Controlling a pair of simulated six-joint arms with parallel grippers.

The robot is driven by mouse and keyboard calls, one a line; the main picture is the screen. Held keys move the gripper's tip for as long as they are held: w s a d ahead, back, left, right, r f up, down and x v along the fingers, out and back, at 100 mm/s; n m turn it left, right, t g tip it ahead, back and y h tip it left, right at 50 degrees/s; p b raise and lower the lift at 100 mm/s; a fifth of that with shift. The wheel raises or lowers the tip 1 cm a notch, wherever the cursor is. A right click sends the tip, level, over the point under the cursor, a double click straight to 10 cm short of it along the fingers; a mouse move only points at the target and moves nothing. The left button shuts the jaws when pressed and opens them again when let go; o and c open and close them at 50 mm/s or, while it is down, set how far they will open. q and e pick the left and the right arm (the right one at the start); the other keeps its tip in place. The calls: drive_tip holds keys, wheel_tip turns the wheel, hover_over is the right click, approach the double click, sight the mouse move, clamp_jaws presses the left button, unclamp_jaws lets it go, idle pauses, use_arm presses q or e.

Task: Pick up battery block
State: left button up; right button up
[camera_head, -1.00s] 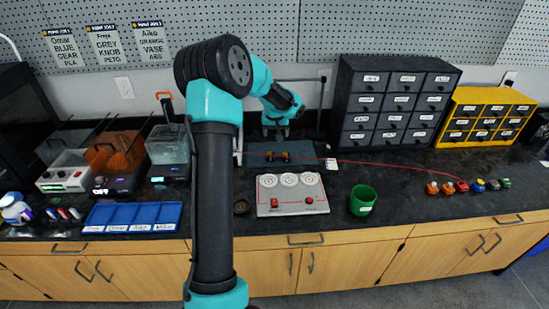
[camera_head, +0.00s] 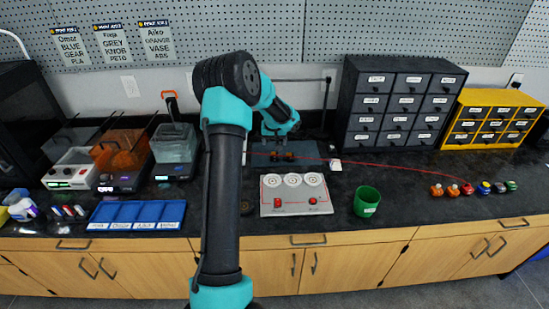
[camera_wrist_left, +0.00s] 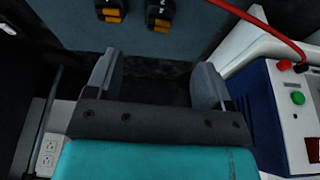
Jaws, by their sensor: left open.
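Two small black blocks with orange ends lie on a dark mat (camera_head: 312,150) at the back of the counter. In the left wrist view they show at the top edge, one at left (camera_wrist_left: 111,11) and one at right (camera_wrist_left: 160,15). I cannot read a label that tells which is the battery block. My left gripper (camera_head: 275,150) is close above the mat, by the blocks, and partly hides them. In the left wrist view its fingers (camera_wrist_left: 155,85) are spread with nothing between them. My right gripper is not in view.
A white and blue device (camera_wrist_left: 285,95) with red and green buttons stands beside the gripper, with a red cable (camera_wrist_left: 265,25). A grey panel with dials (camera_head: 294,195), a green cup (camera_head: 367,202) and dark drawers (camera_head: 400,105) are near.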

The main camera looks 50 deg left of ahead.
use_arm(q)
hover_over(274, 154)
drive_tip(key=d, duration=0.1)
drive_tip(key=f, duration=0.3)
drive_tip(key=s+f, duration=0.1)
drive_tip(key=shift+d+f, duration=0.2)
drive_tip(key=shift+f, duration=0.2)
drive_tip(key=shift+f, duration=0.1)
drive_tip(key=x, duration=0.5)
drive_tip(key=shift+w+a, duration=0.1)
drive_tip(key=shift+w, duration=0.05)
drive_tip(key=shift+c, duration=0.4)
drive_tip(key=c, duration=0.9)
drive_tip(key=shift+c, duration=0.2)
